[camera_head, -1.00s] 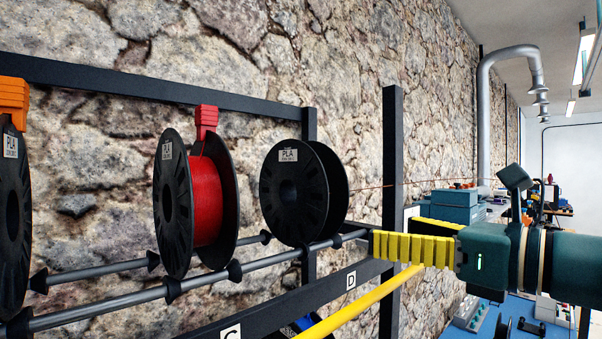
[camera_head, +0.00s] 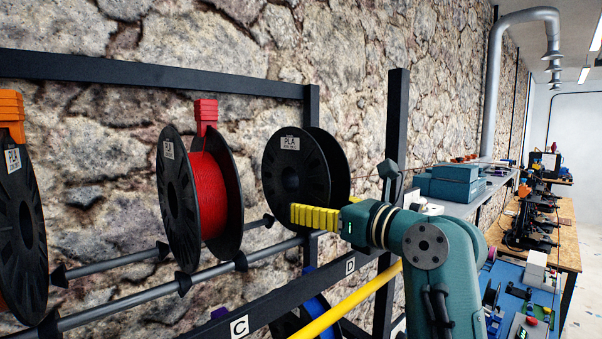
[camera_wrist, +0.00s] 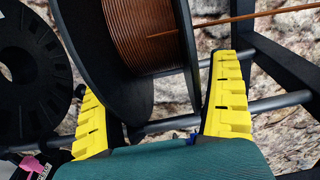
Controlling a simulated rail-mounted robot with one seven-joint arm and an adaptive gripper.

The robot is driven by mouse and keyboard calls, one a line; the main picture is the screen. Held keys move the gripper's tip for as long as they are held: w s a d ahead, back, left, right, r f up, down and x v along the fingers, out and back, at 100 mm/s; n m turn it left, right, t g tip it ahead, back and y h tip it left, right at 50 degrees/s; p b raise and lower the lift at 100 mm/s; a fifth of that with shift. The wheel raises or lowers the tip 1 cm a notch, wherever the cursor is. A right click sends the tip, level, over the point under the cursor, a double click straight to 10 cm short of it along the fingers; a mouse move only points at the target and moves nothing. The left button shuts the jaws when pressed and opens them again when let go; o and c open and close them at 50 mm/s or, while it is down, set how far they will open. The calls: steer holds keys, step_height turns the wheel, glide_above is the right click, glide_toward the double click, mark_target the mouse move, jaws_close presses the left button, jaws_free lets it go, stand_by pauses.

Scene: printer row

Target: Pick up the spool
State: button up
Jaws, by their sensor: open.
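A black spool labelled PLA (camera_head: 290,172) sits upright on the rack's rods, right of the red spool. The wrist view shows copper-brown filament (camera_wrist: 147,38) wound between its black flanges, with a strand leading off to the right. My gripper (camera_head: 315,217) points left at the spool's lower right part in the head view. In the wrist view my gripper (camera_wrist: 157,78) is open, with its yellow fingers on either side of the spool's lower part. A gap shows beside the right finger; I cannot tell whether the left finger touches the flange.
A red spool (camera_head: 210,195) and an orange-tagged spool (camera_head: 22,225) stand further left on the rods (camera_head: 150,306). A dark post (camera_head: 397,130) and a yellow bar (camera_head: 345,302) are near my arm. Blue-grey boxes (camera_head: 455,182) stand on a shelf at right.

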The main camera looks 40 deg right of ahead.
steer(key=c, duration=1.3)
steer(key=shift+c, duration=0.2)
steer(key=shift+s+r, duration=0.1)
steer(key=shift+s+r+b, duration=0.1)
steer(key=shift+r+b, duration=0.1)
steer(key=shift+b, duration=0.2)
step_height(320, 180, up, 6)
steer(key=b, duration=0.1)
steer(key=s+d+b, duration=0.1)
steer(key=s+b, duration=0.5)
steer(key=s, duration=1.3)
steer(key=shift+s+r+b, duration=0.15)
steer(key=shift+s+b, duration=0.2)
steer(key=shift+b, duration=0.05)
